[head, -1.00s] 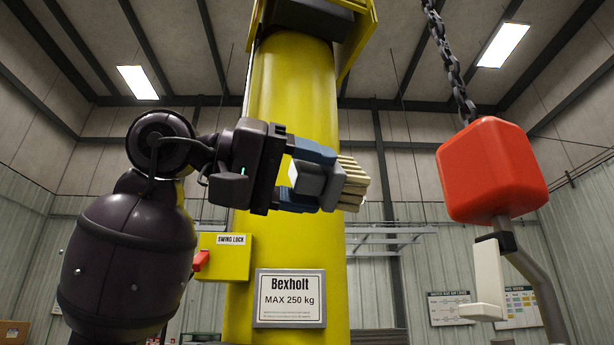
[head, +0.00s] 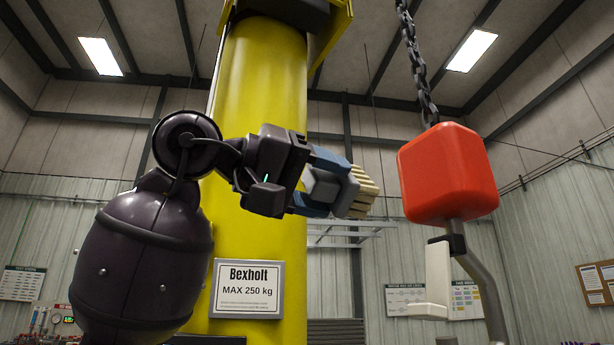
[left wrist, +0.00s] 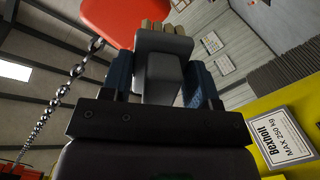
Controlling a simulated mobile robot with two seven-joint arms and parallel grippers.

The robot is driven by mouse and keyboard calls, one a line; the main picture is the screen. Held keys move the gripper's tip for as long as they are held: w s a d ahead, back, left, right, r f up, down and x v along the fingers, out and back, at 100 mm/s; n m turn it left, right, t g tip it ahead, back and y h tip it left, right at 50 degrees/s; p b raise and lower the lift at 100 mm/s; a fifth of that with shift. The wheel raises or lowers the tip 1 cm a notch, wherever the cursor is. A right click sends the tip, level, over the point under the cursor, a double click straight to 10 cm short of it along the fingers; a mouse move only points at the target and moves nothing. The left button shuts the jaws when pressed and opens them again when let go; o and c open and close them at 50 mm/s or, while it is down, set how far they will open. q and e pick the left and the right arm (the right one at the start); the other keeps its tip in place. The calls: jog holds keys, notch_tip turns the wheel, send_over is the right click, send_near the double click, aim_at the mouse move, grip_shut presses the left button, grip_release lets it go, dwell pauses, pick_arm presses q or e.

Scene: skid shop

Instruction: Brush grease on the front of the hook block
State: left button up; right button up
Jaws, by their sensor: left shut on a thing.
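The red hook block (head: 448,175) hangs from a chain at the right of the head view, with the grey hook (head: 478,285) and its pale latch piece below it. My left gripper (head: 328,185) is shut on the grey body of the grease brush (head: 358,193). The brush's pale bristles point right, toward the block, with a gap between them in the head view. In the left wrist view the brush (left wrist: 163,68) sits between the blue fingers, and the hook block (left wrist: 112,18) shows just beyond the bristles at upper left. My right gripper is not in view.
A yellow column (head: 262,110) with a Bexholt MAX 250 kg plate (head: 247,289) stands behind my left arm. The chain (head: 414,65) runs up from the block. Wall boards hang far behind. The air between bristles and block looks clear.

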pick_arm(q)
jog(key=shift+r+p+x, duration=0.2)
jog(key=shift+p+x, duration=0.15)
jog(key=shift+x, duration=0.75)
jog(key=shift+w+d, duration=0.25)
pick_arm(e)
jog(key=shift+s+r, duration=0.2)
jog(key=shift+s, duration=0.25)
pick_arm(q)
jog(key=shift+p+x, duration=0.75)
jog(key=shift+x, duration=1)
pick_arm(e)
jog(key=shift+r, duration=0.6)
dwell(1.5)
pick_arm(q)
jog(key=shift+r, duration=0.1)
jog(key=shift+s+d+b, duration=0.4)
jog(key=shift+s, duration=0.35)
jog(key=shift+s+d+b, duration=0.35)
jog(key=shift+s+d, duration=0.05)
jog(key=shift+s, duration=0.4)
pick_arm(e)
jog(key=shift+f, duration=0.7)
